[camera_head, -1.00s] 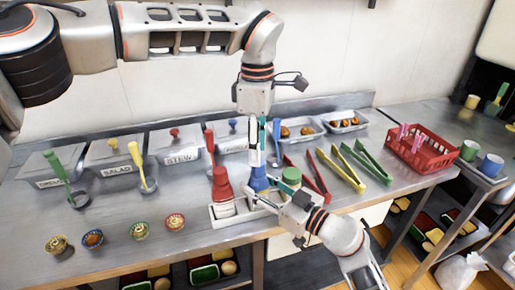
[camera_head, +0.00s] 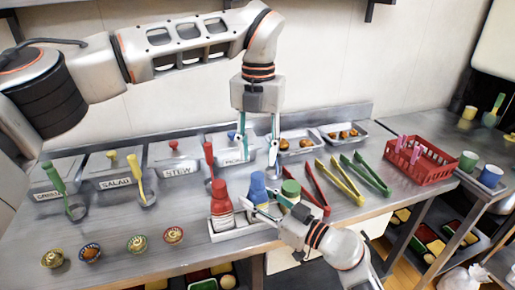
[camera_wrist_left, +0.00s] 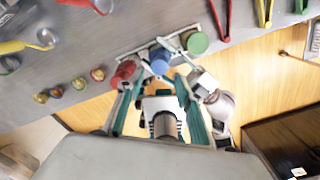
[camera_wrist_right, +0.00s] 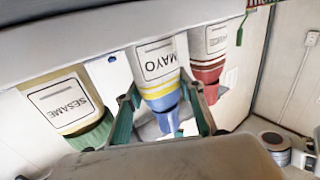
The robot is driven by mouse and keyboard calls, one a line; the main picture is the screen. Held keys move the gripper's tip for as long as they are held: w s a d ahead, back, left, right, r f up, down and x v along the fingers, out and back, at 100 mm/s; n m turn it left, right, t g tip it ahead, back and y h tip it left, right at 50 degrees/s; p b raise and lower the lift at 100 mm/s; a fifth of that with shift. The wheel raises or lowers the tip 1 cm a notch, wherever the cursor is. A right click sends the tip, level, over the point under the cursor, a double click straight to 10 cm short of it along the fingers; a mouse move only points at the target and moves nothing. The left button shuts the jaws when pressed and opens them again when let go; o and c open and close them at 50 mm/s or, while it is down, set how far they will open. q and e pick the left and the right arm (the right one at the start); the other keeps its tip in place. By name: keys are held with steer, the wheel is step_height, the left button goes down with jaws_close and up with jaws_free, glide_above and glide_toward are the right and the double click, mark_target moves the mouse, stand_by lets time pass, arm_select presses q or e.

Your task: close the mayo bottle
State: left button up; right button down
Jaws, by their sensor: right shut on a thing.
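The mayo bottle (camera_wrist_right: 155,62) stands in the white rack, with its blue cap (camera_head: 257,182) on its top end. Its label reads MAYO in the right wrist view, which shows it upside down. My right gripper (camera_head: 262,211) is shut on the mayo bottle, its fingers on either side below the cap. My left gripper (camera_head: 258,158) hangs above the blue cap, pointing down, with its fingers spread and nothing between them. In the left wrist view, the blue cap (camera_wrist_left: 160,61) shows ahead of the spread fingers.
The red-capped bottle (camera_head: 221,195) and the green-capped sesame bottle (camera_head: 290,188) flank the mayo bottle closely in the white rack (camera_head: 228,231). Red tongs (camera_head: 316,188) lie to the right. Lidded tubs (camera_head: 176,160) line the back, and small bowls (camera_head: 138,244) stand at the front left.

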mark_target(257, 175)
arm_select(q)
steer(key=shift+r+n, duration=0.15)
steer(key=shift+n, duration=1.05)
steer(key=shift+f, duration=4)
jaws_close()
steer(key=shift+o, duration=0.6)
jaws_free()
